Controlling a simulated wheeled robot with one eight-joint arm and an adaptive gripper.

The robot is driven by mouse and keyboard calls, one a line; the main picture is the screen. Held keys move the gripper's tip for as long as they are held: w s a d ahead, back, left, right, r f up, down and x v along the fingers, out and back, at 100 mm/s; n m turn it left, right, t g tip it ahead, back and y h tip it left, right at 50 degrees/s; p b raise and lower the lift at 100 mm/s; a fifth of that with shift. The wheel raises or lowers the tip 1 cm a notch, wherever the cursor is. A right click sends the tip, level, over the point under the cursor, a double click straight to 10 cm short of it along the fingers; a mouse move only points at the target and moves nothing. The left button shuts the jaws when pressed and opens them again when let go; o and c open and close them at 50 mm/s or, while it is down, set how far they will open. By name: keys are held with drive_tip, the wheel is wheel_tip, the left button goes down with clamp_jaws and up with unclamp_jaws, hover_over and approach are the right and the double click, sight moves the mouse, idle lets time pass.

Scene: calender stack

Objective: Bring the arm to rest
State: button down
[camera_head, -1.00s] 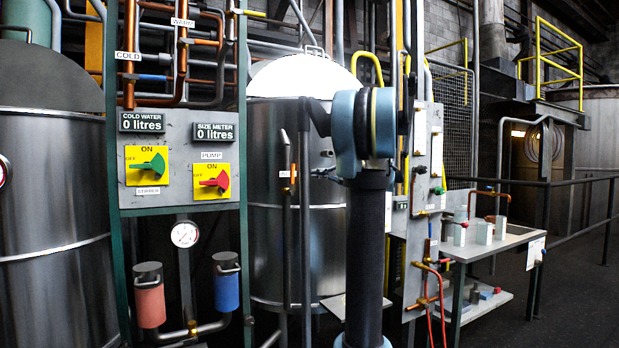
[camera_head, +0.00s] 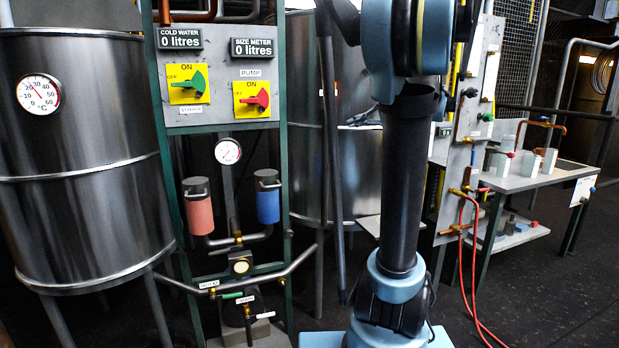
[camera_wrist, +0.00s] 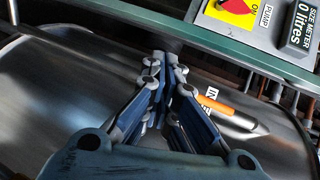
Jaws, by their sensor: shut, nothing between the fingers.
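My gripper (camera_wrist: 166,65) shows in the wrist view, its blue-grey fingers converging to a closed tip with nothing held. Beyond the fingers is the curved side of a metal tank (camera_wrist: 60,85). In the head view my arm stands upright right of centre, its upper part cut off by the top edge. The arm hides part of the tank (camera_head: 360,175) behind it. A small blue-grey part shows left of the arm in front of the tank; I cannot tell whether it is the gripper.
A control panel (camera_head: 219,118) with green and red switches stands left of the arm; it also shows in the wrist view (camera_wrist: 265,22). A tank with a thermometer (camera_head: 38,93) stands far left. A side table (camera_head: 545,172) stands right. Red hoses (camera_head: 466,270) hang near the arm. Dark floor is open lower right.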

drive_tip(key=s+a+f+n+g+h, duration=0.2)
drive_tip(key=s+a+f+h, duration=0.1)
drive_tip(key=s+f, duration=0.6)
drive_tip(key=s+a+f+n+g+h, duration=0.15)
drive_tip(key=s+a+f, duration=0.25)
drive_tip(key=s+f, duration=0.45)
drive_tip(key=s+d+f+n+g+h, duration=0.1)
drive_tip(key=s+d+f+h, duration=0.2)
drive_tip(key=s+f, duration=0.4)
drive_tip(key=s+d+f+n+g+h, duration=0.1)
drive_tip(key=s+d+f+h, duration=0.3)
drive_tip(key=s+f, duration=0.3)
wheel_tip(320, 180, down, 3)
drive_tip(key=shift+r+n, duration=0.15)
drive_tip(key=shift+n, duration=0.2)
drive_tip(key=shift+w+h, duration=0.15)
drive_tip(key=shift+h, duration=0.1)
drive_tip(key=shift+w+f, duration=0.2)
drive_tip(key=shift+w, duration=0.1)
